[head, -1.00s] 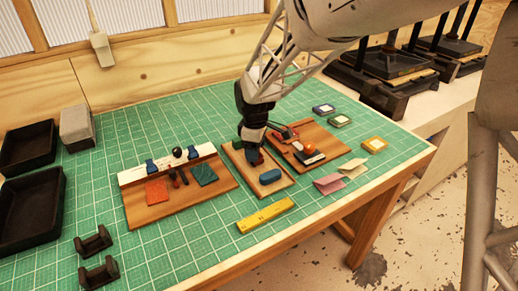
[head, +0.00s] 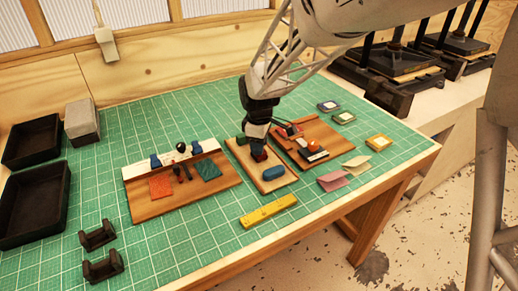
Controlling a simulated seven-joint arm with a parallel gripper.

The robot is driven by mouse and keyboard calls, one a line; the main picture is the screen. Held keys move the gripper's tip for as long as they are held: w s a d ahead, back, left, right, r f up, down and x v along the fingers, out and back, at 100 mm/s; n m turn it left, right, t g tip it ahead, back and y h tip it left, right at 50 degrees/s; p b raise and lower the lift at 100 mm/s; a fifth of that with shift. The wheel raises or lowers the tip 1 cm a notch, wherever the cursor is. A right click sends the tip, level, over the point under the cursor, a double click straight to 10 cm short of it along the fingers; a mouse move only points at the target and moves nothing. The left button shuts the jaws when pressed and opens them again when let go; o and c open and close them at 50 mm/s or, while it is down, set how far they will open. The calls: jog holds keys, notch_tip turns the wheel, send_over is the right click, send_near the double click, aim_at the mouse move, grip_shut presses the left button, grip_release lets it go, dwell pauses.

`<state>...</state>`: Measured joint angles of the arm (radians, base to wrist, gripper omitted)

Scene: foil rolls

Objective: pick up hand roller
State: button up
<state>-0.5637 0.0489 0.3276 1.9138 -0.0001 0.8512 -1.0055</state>
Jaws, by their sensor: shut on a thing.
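My gripper (head: 258,151) points down over the narrow wooden board (head: 240,164) in the middle of the mat. It is shut at a small dark red piece (head: 259,156), low at the board, between a green piece (head: 241,141) and a blue rounded piece (head: 272,173). The fingers hide much of the red piece, and I cannot tell whether it is clear of the board. A tool with red and dark parts (head: 288,130) lies on the right board (head: 327,145); it may be the hand roller, but it is too small to be sure.
The left board (head: 142,208) carries orange and teal squares and small dark tools. A yellow bar (head: 268,211) lies in front. Black trays (head: 30,215) and dark cradles (head: 103,268) are at left. Folded cards (head: 333,181) lie at right. The front mat is mostly clear.

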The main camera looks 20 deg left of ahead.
jog(key=shift+r, duration=0.75)
notch_tip(320, 180, up, 2)
jog(key=shift+r, duration=0.1)
jog(key=s+d+r, duration=0.1)
jog(key=s+d, duration=0.7)
jog(key=s, duration=0.5)
jog(key=shift+s+d+r, duration=0.15)
jog(key=shift+s+d, duration=0.05)
jog(key=shift+s, duration=0.1)
